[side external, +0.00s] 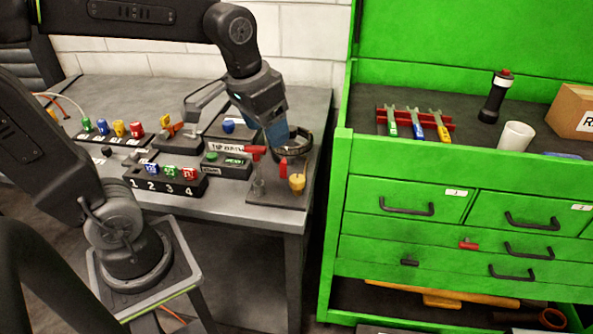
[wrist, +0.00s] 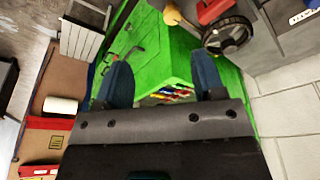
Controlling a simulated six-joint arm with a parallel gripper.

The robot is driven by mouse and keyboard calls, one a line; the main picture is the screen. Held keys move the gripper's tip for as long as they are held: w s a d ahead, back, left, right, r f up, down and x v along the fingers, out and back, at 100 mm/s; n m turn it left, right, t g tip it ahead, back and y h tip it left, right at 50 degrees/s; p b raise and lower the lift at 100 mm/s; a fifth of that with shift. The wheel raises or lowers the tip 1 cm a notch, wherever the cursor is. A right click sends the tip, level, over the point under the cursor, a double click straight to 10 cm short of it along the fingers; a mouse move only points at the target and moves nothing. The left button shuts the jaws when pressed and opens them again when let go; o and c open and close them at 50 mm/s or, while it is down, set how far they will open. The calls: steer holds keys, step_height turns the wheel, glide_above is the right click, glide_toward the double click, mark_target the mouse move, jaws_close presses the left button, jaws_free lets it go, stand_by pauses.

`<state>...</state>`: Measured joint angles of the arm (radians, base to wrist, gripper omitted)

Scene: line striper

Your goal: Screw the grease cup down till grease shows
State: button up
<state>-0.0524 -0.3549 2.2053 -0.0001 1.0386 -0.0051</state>
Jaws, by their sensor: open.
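A brass-yellow cup (side external: 297,182), which looks like the grease cup, stands on a dark plate (side external: 262,193) at the bench's right front corner. It also shows at the top of the wrist view as a yellow knob (wrist: 172,15). My gripper (side external: 279,140) is above and slightly left of it, apart from it. In the wrist view my gripper (wrist: 160,62) has its two blue fingers spread, with nothing between them. I cannot see any grease. The cup's thread is too small to make out.
A dark round wheel (wrist: 228,35) and red parts (side external: 283,168) are close to the cup. A block numbered 1 to 4 (side external: 165,186) with coloured knobs stands to the left. The green cabinet (side external: 400,215) is right of the bench, across a narrow gap.

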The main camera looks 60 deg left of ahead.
mark_target(297, 178)
steer(key=w+a+f+g, duration=0.2)
steer(key=w+f+g, duration=0.1)
steer(key=w, duration=0.5)
steer(key=shift+n, duration=0.4)
step_height(297, 178, down, 14)
steer(key=shift+a+r, duration=0.1)
steer(key=shift+a, duration=0.05)
steer(key=shift+c, duration=0.4)
steer(key=c, duration=0.8)
steer(key=shift+m, duration=1.6)
steer(key=shift+c, duration=0.2)
steer(key=o, duration=0.9)
